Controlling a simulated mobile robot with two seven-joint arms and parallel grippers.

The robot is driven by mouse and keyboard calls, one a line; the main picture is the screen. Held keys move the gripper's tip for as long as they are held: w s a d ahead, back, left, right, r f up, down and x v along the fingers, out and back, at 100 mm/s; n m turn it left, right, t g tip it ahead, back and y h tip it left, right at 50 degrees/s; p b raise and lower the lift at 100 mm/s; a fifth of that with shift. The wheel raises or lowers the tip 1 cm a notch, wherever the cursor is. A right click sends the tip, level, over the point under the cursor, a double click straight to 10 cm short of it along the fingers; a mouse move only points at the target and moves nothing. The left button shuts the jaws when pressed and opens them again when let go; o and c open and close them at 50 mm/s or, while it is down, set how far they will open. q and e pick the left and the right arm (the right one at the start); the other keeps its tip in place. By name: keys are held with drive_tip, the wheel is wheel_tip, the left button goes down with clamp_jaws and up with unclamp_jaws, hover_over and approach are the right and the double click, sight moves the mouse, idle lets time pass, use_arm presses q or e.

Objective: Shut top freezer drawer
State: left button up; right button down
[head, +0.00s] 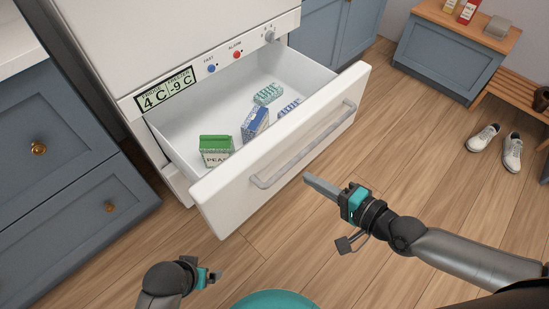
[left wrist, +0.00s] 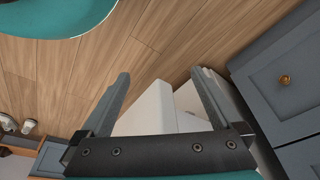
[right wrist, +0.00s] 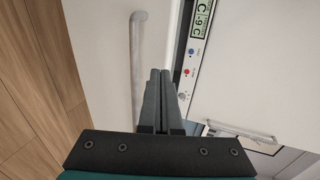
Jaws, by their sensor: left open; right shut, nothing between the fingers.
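The top freezer drawer (head: 280,146) is pulled well out of the white freezer in the head view. Its grey bar handle (head: 305,143) runs along the front. Inside lie a green peas box (head: 216,151), a blue and white carton (head: 255,122) and two pale packs. My right gripper (head: 308,178) is shut and empty, in front of the drawer near the handle and apart from it. The handle also shows in the right wrist view (right wrist: 137,65). My left gripper (head: 216,276) is low in front of the drawer; the left wrist view shows its fingers (left wrist: 160,85) open and empty.
The freezer panel has a temperature display (head: 167,89), a blue button, a red button (head: 237,54) and a knob. Blue cabinets (head: 62,160) stand at the left. Shoes (head: 512,152) lie on the wood floor at the right. The floor before the drawer is clear.

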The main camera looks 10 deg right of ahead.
drive_tip(key=b, duration=0.2)
approach(268, 152)
drive_tip(key=x, duration=0.5)
drive_tip(key=shift+s+f, duration=0.1)
drive_tip(key=shift+f, duration=0.05)
use_arm(q)
drive_tip(key=shift+t, duration=0.4)
drive_tip(key=shift+w+d+r, duration=0.1)
drive_tip(key=shift+w+r, duration=0.15)
drive_tip(key=shift+r, duration=0.45)
drive_tip(key=shift+w+a+r, duration=0.1)
drive_tip(key=shift+w+r, duration=0.15)
drive_tip(key=shift+r, duration=0.4)
drive_tip(key=shift+w+d+r, duration=0.1)
drive_tip(key=shift+w+r, duration=0.15)
drive_tip(key=shift+r, duration=0.45)
use_arm(e)
drive_tip(key=shift+w+a, duration=0.45)
drive_tip(key=shift+w, duration=0.15)
